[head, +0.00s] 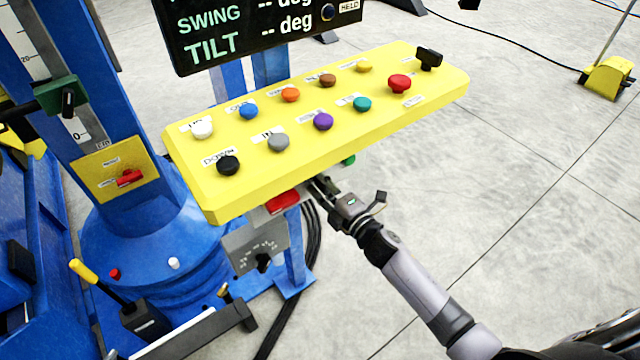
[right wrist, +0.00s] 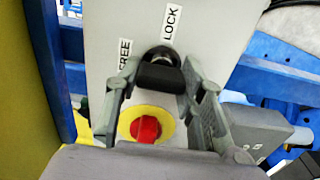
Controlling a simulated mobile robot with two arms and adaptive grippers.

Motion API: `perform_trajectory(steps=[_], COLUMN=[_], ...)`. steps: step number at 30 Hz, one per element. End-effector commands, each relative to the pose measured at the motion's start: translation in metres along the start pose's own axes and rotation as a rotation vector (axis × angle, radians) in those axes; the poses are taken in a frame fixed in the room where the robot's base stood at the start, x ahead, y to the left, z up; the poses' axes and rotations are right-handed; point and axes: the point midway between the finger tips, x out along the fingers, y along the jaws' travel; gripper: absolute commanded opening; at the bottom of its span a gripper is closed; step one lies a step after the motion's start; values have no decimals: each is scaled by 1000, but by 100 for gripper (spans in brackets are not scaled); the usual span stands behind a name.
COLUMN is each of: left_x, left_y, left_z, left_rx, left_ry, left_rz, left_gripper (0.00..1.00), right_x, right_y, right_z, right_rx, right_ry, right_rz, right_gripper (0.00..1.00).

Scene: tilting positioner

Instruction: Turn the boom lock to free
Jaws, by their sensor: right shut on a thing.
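The boom lock is a black knob (right wrist: 161,76) on a light grey panel face in the right wrist view. Labels FREE (right wrist: 124,55) and LOCK (right wrist: 171,22) stand beyond it, FREE to the left of LOCK. My right gripper (right wrist: 160,82) is shut on the knob, one finger on each side. Which label the knob points at I cannot tell. In the head view my right gripper (head: 320,186) reaches under the front edge of the yellow console, and the knob is hidden there. My left gripper is not in view.
A red knob on a yellow disc (right wrist: 145,126) sits close below the boom lock, between my fingers. The yellow button console (head: 300,165) overhangs my right gripper. A grey box (head: 256,246) with a black knob is below left. Open floor lies right.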

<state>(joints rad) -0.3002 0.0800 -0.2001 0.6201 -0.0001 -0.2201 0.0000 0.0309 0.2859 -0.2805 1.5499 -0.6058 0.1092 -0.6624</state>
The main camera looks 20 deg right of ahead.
Motion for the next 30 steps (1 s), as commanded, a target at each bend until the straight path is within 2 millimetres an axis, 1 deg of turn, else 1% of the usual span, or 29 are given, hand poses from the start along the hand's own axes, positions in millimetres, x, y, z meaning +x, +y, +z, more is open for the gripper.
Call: perform_trajectory(steps=[6, 18, 19, 27, 30], left_x=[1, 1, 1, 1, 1], left_y=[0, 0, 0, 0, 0], left_z=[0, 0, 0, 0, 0], left_rx=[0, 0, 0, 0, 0], left_ry=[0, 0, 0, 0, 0], left_rz=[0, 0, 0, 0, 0], left_gripper=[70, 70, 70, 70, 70], right_x=[0, 0, 0, 0, 0], right_y=[-1, -2, -2, -1, -1], right_z=[0, 0, 0, 0, 0], right_rx=[-34, -40, -40, -38, -37], right_ry=[1, 1, 1, 0, 0], right_rz=[-2, -3, -3, -2, -1], right_gripper=[8, 8, 38, 56, 57])
